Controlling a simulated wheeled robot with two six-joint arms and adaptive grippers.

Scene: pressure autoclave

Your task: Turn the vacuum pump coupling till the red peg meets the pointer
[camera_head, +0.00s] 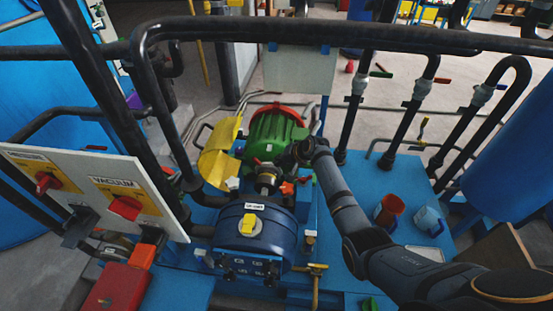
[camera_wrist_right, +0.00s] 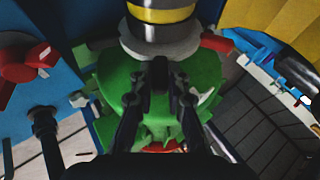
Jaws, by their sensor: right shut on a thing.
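The vacuum pump coupling (camera_head: 267,181) sits between the green motor (camera_head: 273,135) and the dark blue pump (camera_head: 240,232). In the right wrist view, the coupling (camera_wrist_right: 160,43) shows as a grey disc with a yellow band, at the top. A red peg (camera_wrist_right: 216,42) sticks out at the disc's right side. My right gripper (camera_head: 292,154) reaches in from the right; its fingers (camera_wrist_right: 168,80) are at the disc's lower edge, shut on part of the coupling. The exact grip spot is hidden. I cannot make out the pointer. My left gripper is not in view.
The yellow guard (camera_head: 219,158) stands swung open left of the motor. Black pipes (camera_head: 350,36) cross above. A red cup (camera_head: 389,209) and a pale blue container (camera_head: 428,221) stand on the blue deck at right.

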